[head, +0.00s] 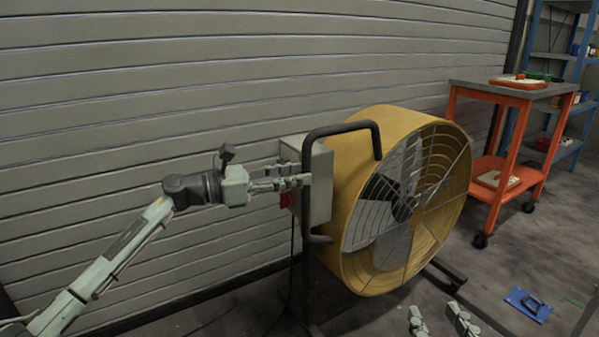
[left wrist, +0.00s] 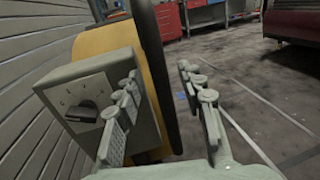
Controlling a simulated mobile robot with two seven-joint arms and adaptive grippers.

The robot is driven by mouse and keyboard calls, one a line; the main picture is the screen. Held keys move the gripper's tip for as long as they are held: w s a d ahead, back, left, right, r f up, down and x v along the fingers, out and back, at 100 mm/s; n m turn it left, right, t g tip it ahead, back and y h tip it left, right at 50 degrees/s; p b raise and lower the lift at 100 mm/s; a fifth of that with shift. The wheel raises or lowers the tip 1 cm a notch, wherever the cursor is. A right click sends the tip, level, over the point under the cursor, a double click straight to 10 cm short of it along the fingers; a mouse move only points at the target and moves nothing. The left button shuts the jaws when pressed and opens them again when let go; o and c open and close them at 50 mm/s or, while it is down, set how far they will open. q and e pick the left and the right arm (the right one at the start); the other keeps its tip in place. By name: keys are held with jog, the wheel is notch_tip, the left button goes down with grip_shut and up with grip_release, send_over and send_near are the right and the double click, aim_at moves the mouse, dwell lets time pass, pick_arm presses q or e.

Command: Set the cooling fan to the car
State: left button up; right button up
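The cooling fan (head: 345,190) is a large yellow drum with a wire grille, standing upright by the shutter wall. A grey control box (head: 320,187) is on its side, and a bent black tube handle (head: 343,128) stands beside it. In the left wrist view the box carries a dial with a dark knob (left wrist: 82,113). My left gripper (head: 306,180) is open at the handle, which shows between its fingers in the left wrist view (left wrist: 160,85); contact cannot be told. My right gripper (head: 440,318) is open and empty at the bottom edge. A dark red body, perhaps the car (left wrist: 291,20), is partly visible.
An orange wheeled cart (head: 495,145) with a grey top stands right of the fan, before a blue shelf (head: 560,56). A blue flat object (head: 528,305) lies on the floor. The fan's dark base bar (head: 448,272) sticks out. Open floor with pale lines shows in the left wrist view.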

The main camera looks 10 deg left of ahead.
pick_arm(q)
jog(key=shift+w+d, duration=0.45)
jog(key=shift+d, duration=0.15)
grip_shut()
